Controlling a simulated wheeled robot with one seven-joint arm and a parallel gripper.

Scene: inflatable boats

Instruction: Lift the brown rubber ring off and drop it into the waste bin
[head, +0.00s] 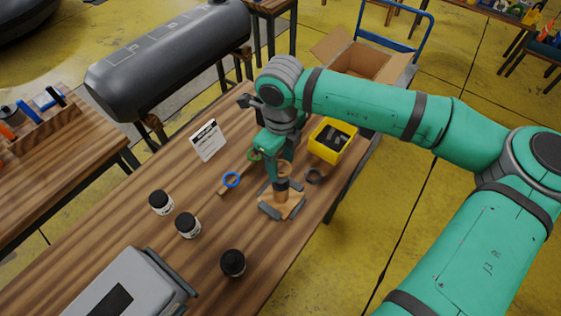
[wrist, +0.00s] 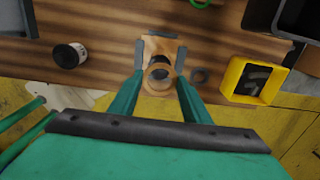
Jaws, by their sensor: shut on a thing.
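The brown rubber ring (head: 284,168) is between the fingers of my gripper (head: 283,174), at the upper end of an upright post on a wooden stand (head: 283,209). In the wrist view the brown ring (wrist: 158,74) sits between my fingertips (wrist: 160,62), with the stand below. My gripper is shut on the ring. Whether the ring is still around the post or just above it I cannot tell. A yellow open bin (head: 328,152) with dark pieces in it, seemingly the waste bin, stands behind to the right; it also shows in the wrist view (wrist: 236,80).
Several black-lidded jars (head: 187,225) and a grey case (head: 128,285) are nearer. A printed card (head: 207,140) stands to the left. The bench's right edge is close.

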